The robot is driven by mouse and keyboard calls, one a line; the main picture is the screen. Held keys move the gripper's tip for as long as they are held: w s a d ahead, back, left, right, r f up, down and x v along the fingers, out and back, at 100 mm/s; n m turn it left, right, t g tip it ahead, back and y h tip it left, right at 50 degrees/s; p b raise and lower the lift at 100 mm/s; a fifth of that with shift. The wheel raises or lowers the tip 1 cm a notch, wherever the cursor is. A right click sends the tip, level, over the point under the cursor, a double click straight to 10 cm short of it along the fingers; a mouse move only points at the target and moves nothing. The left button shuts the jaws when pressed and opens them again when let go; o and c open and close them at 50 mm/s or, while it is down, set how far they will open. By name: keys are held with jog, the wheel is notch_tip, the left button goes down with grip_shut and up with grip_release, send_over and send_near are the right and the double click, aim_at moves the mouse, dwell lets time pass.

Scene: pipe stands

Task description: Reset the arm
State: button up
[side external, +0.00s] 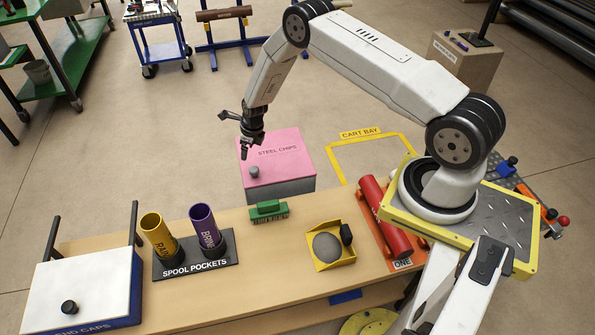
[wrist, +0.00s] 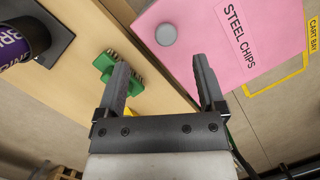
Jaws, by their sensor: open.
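My gripper (side external: 246,143) is in the air above the near side of the pink-topped steel chips box (side external: 278,150). Its jaws are open and empty. In the wrist view the two fingers (wrist: 163,85) stand apart, with the box's pink lid and its grey knob (wrist: 166,34) beyond them. The lid lies flat on the box. Below the left finger is the green brush (wrist: 117,68) on the bench. My arm reaches from the yellow-edged base plate at the right, over the cart bay, toward the left.
On the bench (side external: 285,221) stand a yellow pipe (side external: 158,237) and a purple pipe (side external: 206,230) in the spool pockets, a white-lidded end caps box (side external: 85,285), a yellow tray (side external: 333,246) and a red pipe (side external: 385,217) lying in a cradle. The cart bay (side external: 372,155) floor is empty.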

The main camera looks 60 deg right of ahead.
jog(key=s+a+r+n, duration=0.4)
jog(key=r+n, duration=0.4)
jog(key=r, duration=0.1)
jog(key=s+a+r+n, duration=0.3)
jog(key=a+r+n, duration=0.1)
jog(key=r+n, duration=0.45)
jog(key=s+a+r+n, duration=0.2)
jog(key=s+r+n, duration=0.2)
jog(key=s+n, duration=0.4)
jog(key=s+a+r+n, duration=0.3)
jog(key=s+r+n, duration=0.2)
jog(key=s+n, duration=0.3)
jog(key=shift+s+a+n, duration=0.15)
jog(key=shift+s+n, duration=0.2)
jog(key=shift+s, duration=0.8)
jog(key=shift+w+r, duration=0.1)
jog(key=shift+w, duration=0.05)
